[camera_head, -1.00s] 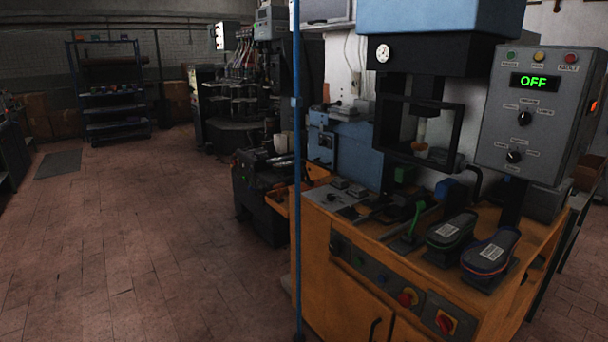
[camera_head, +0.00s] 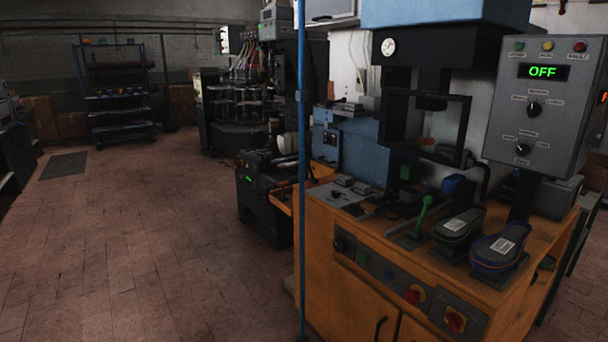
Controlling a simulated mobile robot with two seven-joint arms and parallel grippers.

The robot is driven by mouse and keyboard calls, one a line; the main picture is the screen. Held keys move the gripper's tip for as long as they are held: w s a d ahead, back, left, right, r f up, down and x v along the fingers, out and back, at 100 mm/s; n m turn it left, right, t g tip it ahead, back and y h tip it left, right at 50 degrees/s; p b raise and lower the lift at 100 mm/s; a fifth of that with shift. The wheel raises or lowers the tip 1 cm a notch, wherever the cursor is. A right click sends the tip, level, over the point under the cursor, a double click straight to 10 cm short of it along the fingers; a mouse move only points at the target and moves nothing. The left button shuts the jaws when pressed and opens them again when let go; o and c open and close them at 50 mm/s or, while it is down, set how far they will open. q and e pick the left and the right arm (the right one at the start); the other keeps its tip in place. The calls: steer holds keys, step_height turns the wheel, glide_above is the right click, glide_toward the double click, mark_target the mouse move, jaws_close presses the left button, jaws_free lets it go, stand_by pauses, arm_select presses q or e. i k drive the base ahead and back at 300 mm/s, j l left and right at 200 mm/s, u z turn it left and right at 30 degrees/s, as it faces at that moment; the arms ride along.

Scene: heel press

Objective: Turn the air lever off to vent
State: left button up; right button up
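A green-handled lever (camera_head: 421,216) stands tilted on the orange bench (camera_head: 350,290), left of two dark shoe forms. It may be the air lever, but its label cannot be read. Above the bench is the press (camera_head: 445,15) with a round gauge (camera_head: 388,47) and a black frame. The grey control box (camera_head: 540,110) at the right shows OFF in green and has two black knobs (camera_head: 533,109). Neither of my grippers is in view.
Shoe forms (camera_head: 460,225) and (camera_head: 498,250) sit on the bench's right. The tiled floor (camera_head: 160,240) at left is clear. A rack (camera_head: 115,95) stands at the back.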

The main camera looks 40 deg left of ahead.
mark_target(307, 161)
steer(key=i+j, duration=0.4)
steer(key=j, duration=0.15)
steer(key=i+j, duration=0.4)
steer(key=j, duration=0.15)
steer(key=i+j, duration=0.4)
steer(key=j, duration=0.15)
steer(key=i+j, duration=0.85)
steer(key=j, duration=0.25)
